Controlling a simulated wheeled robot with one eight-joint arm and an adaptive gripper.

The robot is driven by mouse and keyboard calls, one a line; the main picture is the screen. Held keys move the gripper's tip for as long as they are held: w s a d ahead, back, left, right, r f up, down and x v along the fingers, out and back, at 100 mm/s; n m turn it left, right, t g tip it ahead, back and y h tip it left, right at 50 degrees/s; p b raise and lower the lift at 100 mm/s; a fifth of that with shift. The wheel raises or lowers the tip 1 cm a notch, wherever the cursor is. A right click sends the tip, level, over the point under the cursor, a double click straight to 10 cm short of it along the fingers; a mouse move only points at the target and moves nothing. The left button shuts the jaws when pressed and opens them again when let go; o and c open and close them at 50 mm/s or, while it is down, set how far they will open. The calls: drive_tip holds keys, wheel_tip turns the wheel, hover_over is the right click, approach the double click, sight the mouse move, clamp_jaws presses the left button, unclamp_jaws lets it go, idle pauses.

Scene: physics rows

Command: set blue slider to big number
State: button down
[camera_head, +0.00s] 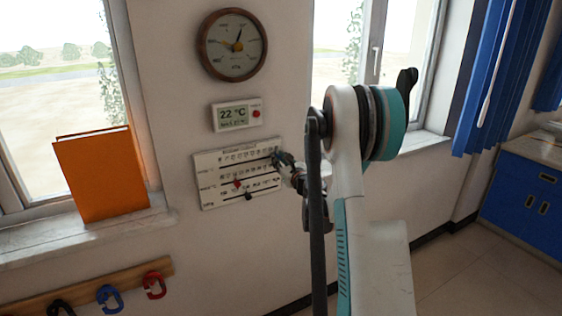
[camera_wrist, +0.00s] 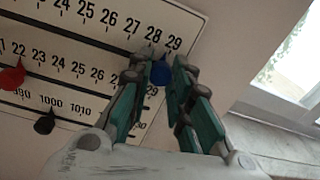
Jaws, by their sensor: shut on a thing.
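The white slider panel (camera_head: 212,188) is fixed to the wall and also fills the upper left of the wrist view (camera_wrist: 95,45). It has several rows of printed numbers with slots. The blue slider (camera_wrist: 159,73) is near the right end of the top row, below the 28 and 29 marks. My gripper (camera_wrist: 161,66) is shut on the blue slider, with one finger on each side of it. In the head view my gripper (camera_head: 284,160) is at the panel's upper right edge and hides the blue slider.
A red slider (camera_wrist: 12,76) and a black slider (camera_wrist: 44,123) sit to the left on lower rows. A thermometer display (camera_head: 235,116) and a round dial (camera_head: 232,45) hang above. An orange folder (camera_head: 100,175) stands on the left sill. A window frame (camera_wrist: 285,95) is right of the panel.

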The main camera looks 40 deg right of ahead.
sight(234, 165)
drive_tip(key=w+a, duration=0.1)
drive_tip(key=a, duration=0.4)
drive_tip(key=w+a+b, duration=0.1)
drive_tip(key=a, duration=0.4)
drive_tip(key=w+a+b, duration=0.1)
drive_tip(key=a, duration=0.5)
drive_tip(key=shift+w, duration=0.4)
drive_tip(key=c, duration=1.4)
unclamp_jaws()
drive_tip(key=shift+c, duration=0.2)
drive_tip(key=v, duration=1.2)
